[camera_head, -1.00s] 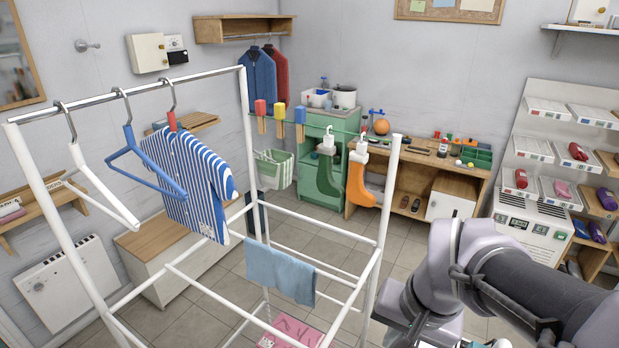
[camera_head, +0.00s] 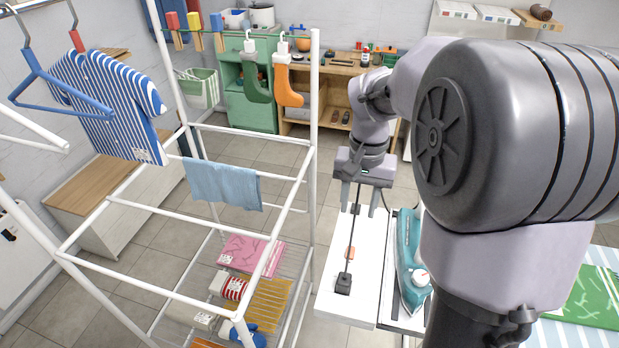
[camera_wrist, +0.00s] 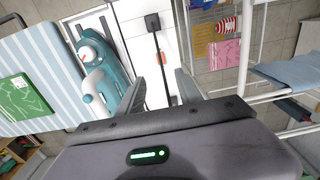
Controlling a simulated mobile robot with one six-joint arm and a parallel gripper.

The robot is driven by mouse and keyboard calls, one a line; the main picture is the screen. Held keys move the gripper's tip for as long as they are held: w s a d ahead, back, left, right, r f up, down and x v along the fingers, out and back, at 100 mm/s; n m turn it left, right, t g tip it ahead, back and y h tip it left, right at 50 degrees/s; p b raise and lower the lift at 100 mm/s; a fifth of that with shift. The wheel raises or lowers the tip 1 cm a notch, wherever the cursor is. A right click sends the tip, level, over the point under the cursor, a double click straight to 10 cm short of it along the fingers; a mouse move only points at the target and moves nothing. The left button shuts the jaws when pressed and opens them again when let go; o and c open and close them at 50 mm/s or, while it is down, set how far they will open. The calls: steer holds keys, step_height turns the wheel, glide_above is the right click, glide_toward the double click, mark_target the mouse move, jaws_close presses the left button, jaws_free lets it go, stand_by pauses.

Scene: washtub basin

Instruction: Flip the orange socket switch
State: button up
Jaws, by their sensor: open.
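A small orange switch (camera_head: 350,252) sits on a dark cord that runs along a white board (camera_head: 325,300). A black plug or socket block (camera_head: 344,285) is at the cord's near end. In the wrist view the orange switch (camera_wrist: 161,58) shows just beyond the fingers, with the black block (camera_wrist: 153,22) farther up. My gripper (camera_head: 361,207) points down over the far part of the board, with fingers apart and nothing between them. It also shows in the wrist view (camera_wrist: 162,85), its fingers on either side of the cord line. The height above the board is hard to tell.
A teal iron (camera_head: 411,260) stands right of the cord. A white drying rack (camera_head: 312,130) with a blue cloth (camera_head: 222,183) is close on the left. A striped ironing surface (camera_wrist: 35,65) lies beyond the iron. My arm hides much of the right side.

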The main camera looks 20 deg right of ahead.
mark_target(350, 256)
step_height(350, 256, down, 18)
steer(key=b, duration=0.7)
steer(key=shift+w+r+b, duration=0.15)
steer(key=shift+r+b, duration=0.1)
steer(key=shift+b, duration=0.15)
jaws_close()
